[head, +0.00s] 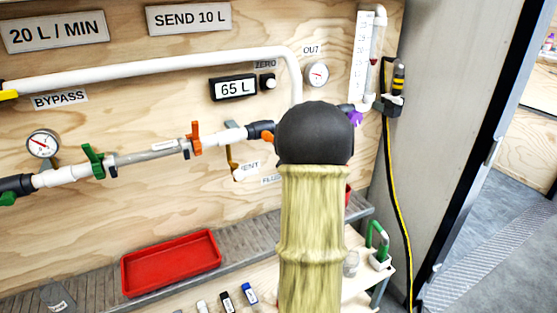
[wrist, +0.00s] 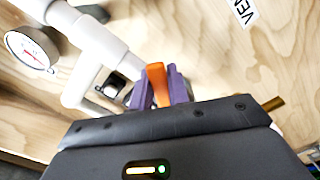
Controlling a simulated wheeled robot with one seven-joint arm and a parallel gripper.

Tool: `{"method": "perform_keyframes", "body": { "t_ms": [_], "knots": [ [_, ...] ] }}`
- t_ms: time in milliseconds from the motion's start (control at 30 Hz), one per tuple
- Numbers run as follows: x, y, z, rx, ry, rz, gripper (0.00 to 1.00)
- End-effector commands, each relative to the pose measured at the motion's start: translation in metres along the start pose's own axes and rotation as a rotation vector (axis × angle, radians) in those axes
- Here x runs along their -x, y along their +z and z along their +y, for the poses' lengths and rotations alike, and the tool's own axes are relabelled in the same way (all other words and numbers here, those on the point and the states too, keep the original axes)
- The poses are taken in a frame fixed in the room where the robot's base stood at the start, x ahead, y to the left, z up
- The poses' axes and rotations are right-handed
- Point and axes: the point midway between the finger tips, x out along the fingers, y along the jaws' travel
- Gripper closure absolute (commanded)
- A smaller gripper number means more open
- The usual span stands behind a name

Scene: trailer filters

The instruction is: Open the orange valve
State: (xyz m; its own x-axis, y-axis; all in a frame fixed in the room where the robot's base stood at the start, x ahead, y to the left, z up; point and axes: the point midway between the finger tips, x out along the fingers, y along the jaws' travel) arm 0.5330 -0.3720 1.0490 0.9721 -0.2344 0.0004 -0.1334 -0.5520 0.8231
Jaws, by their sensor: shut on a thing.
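In the wrist view, an orange valve handle (wrist: 157,82) stands between the two purple fingers of my gripper (wrist: 158,88), which are shut on it.
A green handle (head: 94,160) is further left on the pipe. The white bypass pipe (head: 150,69) runs above. A gauge (head: 317,74), a 65 L display (head: 233,88) and a purple part (head: 354,117) are close by. A red tray (head: 171,262) lies below.

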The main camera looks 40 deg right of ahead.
Motion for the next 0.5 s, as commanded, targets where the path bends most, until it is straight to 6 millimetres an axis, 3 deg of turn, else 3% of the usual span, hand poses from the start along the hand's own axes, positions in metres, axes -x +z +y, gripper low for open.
{"method": "perform_keyframes", "body": {
  "t_ms": [500],
  "knots": [
    [0.0, -0.004, 0.021, 0.46, 0.002, 0.002, 1.0]
  ]
}}
